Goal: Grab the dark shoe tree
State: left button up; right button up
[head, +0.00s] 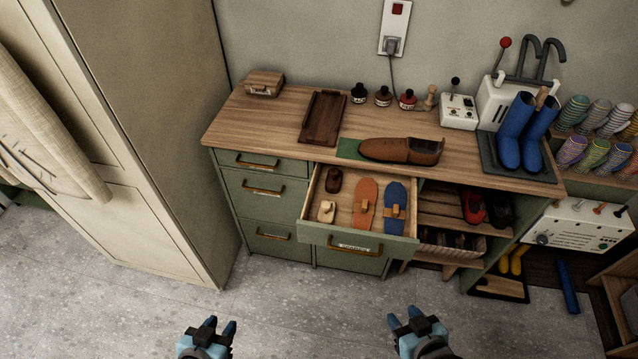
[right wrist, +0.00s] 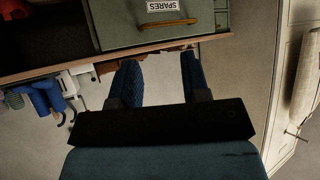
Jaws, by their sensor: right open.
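The dark shoe tree (head: 333,180) is a small dark brown block-like piece at the back left of the open drawer (head: 388,243). A pale wooden shoe tree (head: 326,211) lies in front of it. My left gripper (head: 220,326) is open and empty at the bottom of the head view, over the floor and well short of the drawer. My right gripper (head: 404,318) is open and empty, also low over the floor. Its two blue fingers (right wrist: 161,75) show apart in the right wrist view, with nothing between them.
An orange insole (head: 366,203) and a blue insole (head: 395,208) lie in the drawer. Above it, the bench top (head: 270,118) holds a brown shoe (head: 402,151), a dark tray (head: 323,118) and blue boots (head: 525,130). A tall cabinet (head: 150,110) stands left. The floor before the drawers is clear.

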aim_at(333, 182)
jog(key=j, duration=0.6)
jog(key=k+j, duration=0.15)
jog(key=j, duration=1.1)
jog(key=k+z, duration=0.05)
